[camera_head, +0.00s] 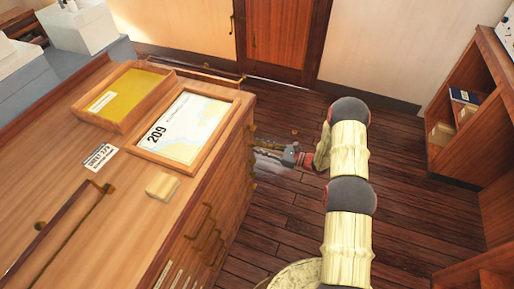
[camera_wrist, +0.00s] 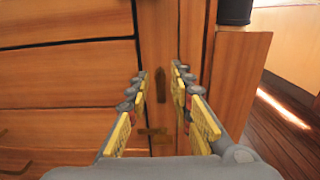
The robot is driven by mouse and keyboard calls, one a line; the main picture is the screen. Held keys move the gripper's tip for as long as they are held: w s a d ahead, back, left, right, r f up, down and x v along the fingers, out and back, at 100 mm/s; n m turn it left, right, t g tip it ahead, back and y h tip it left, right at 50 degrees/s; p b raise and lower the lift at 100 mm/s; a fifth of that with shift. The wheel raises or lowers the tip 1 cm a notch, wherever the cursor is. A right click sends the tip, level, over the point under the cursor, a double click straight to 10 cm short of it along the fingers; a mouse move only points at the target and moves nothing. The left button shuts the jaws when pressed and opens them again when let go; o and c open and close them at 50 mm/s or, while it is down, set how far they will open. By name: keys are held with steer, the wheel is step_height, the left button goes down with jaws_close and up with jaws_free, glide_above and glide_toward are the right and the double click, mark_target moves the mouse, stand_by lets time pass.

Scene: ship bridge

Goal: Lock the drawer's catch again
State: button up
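The wooden chest (camera_head: 222,187) has drawers on its front side. In the wrist view, flat drawer fronts (camera_wrist: 65,70) lie left of a vertical wooden post (camera_wrist: 158,30). A small dark upright piece (camera_wrist: 161,86) sits on this post, and a brass-coloured crosswise piece (camera_wrist: 153,132) sits lower. I cannot tell for certain which one is the catch. My gripper (camera_wrist: 160,78) is open, its yellow-padded fingers on either side of the post's middle with nothing between the pads. In the head view my gripper (camera_head: 262,151) is beside the chest's front; contact is unclear.
On the chest top are a framed chart (camera_head: 188,124), a yellow-lined tray (camera_head: 128,93), a small wooden block (camera_head: 162,186) and a label plate (camera_head: 101,157). Drawer handles (camera_head: 206,222) stick out of the front. Shelves (camera_head: 466,143) stand at right; open floor (camera_head: 290,215) lies between.

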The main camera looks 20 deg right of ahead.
steer(key=shift+x, duration=0.8)
steer(key=shift+c, duration=1.4)
jaws_close()
